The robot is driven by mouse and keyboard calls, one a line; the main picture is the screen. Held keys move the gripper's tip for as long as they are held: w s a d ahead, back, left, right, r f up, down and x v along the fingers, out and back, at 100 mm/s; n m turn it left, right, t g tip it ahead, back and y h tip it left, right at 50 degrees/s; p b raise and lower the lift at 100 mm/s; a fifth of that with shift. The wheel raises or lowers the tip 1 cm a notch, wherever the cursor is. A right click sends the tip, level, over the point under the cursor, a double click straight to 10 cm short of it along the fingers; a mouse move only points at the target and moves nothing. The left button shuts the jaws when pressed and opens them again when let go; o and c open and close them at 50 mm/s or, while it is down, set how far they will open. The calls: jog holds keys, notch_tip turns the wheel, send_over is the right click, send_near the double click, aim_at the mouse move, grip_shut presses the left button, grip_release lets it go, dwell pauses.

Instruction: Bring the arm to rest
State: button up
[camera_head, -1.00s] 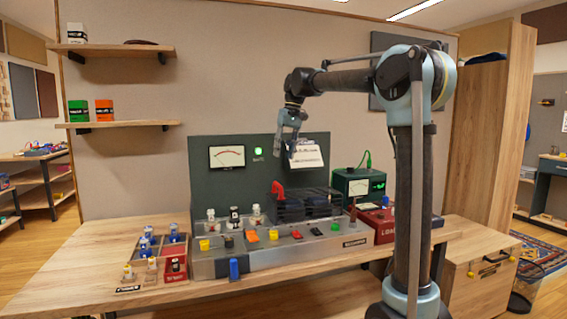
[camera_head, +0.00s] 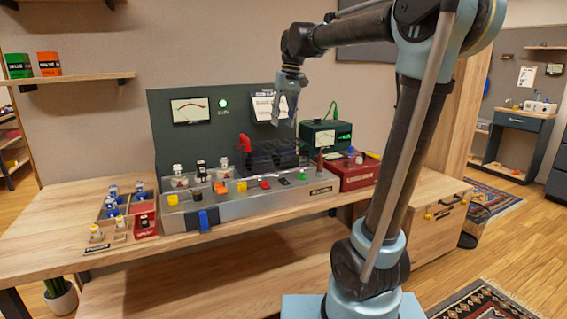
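My gripper (camera_head: 281,112) hangs from the folded arm in the upper middle of the head view. It points down in front of the dark green panel (camera_head: 168,140) and the paper sheet (camera_head: 263,106) on it. It is above the bench and apart from the things standing there. I see nothing held in it, but the fingers are small and seen at an angle, so their opening is unclear. My arm rises from the base at lower right and bends over to the left at the top.
The wooden bench (camera_head: 50,236) bears a grey chassis (camera_head: 240,208) with several coloured parts, a compartment tray (camera_head: 118,228) at left, and a red box (camera_head: 352,176) with a green meter unit (camera_head: 318,138) beside it at right. A wooden chest (camera_head: 432,212) stands right of the bench. Floor shows at right.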

jog(key=s+d+f+m, duration=0.1)
jog(key=s+d+f, duration=0.5)
jog(key=s+f, duration=0.2)
jog(key=s+d+f+m+t+h, duration=0.1)
jog(key=s+d+f, duration=0.6)
jog(key=f, duration=0.5)
jog(key=s+d+f+m+t, duration=0.1)
jog(key=s+d+f, duration=0.5)
jog(key=s+f, duration=0.3)
jog(key=shift+s+d+f+m+h, duration=0.3)
jog(key=shift+s+f+h, duration=0.1)
jog(key=shift+s, duration=0.55)
jog(key=shift+w+f, duration=0.2)
jog(key=shift+w, duration=0.3)
jog(key=shift+a, duration=0.15)
